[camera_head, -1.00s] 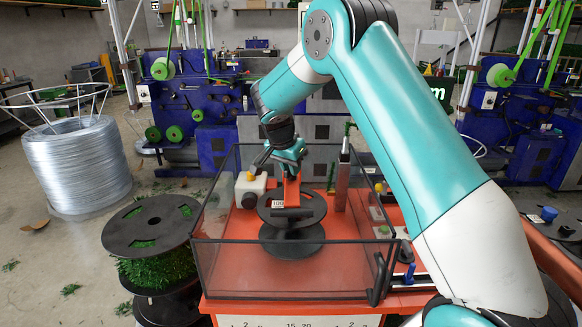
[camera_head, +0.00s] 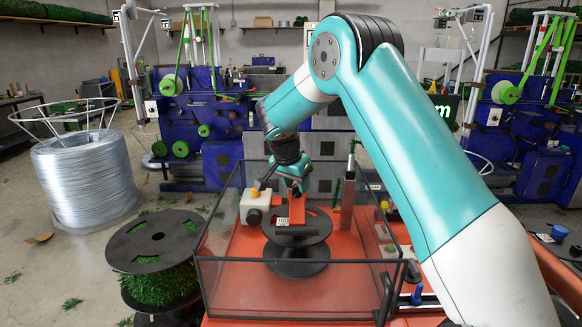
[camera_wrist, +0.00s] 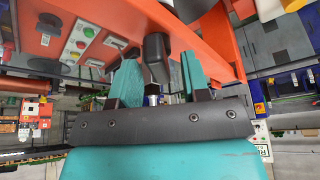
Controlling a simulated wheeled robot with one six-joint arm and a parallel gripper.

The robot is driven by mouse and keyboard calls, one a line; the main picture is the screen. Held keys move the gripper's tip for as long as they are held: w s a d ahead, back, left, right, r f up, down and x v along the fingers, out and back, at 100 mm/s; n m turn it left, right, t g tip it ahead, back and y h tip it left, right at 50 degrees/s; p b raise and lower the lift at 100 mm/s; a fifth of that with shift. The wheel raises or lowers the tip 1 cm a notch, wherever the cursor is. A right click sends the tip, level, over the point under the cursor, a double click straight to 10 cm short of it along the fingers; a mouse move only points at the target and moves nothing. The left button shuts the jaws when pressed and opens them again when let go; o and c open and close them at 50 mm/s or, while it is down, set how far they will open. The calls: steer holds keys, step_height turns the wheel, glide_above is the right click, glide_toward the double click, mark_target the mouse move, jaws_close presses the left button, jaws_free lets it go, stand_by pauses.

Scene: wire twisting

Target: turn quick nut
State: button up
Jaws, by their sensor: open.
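A black spool (camera_head: 297,268) stands upright inside the clear-walled enclosure (camera_head: 292,290) on the orange machine. My gripper (camera_head: 296,190) hangs just above and behind its top flange, by an orange upright piece (camera_head: 297,210). In the wrist view my gripper (camera_wrist: 158,75) is open, with two teal fingers apart. A dark knob-like part (camera_wrist: 155,52) shows between them, with a short metal shaft (camera_wrist: 152,92) below it. It may be the quick nut, but I cannot tell for sure. I see no clear finger contact with it. In the head view the nut is not distinguishable.
A white box with a yellow knob (camera_head: 255,206) stands left of the spool, and a metal post (camera_head: 348,190) right of it. The wrist view shows a button panel (camera_wrist: 82,42).

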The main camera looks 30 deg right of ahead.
steer(key=v, duration=1.7)
steer(key=shift+a, duration=0.15)
steer(key=shift+f, duration=0.1)
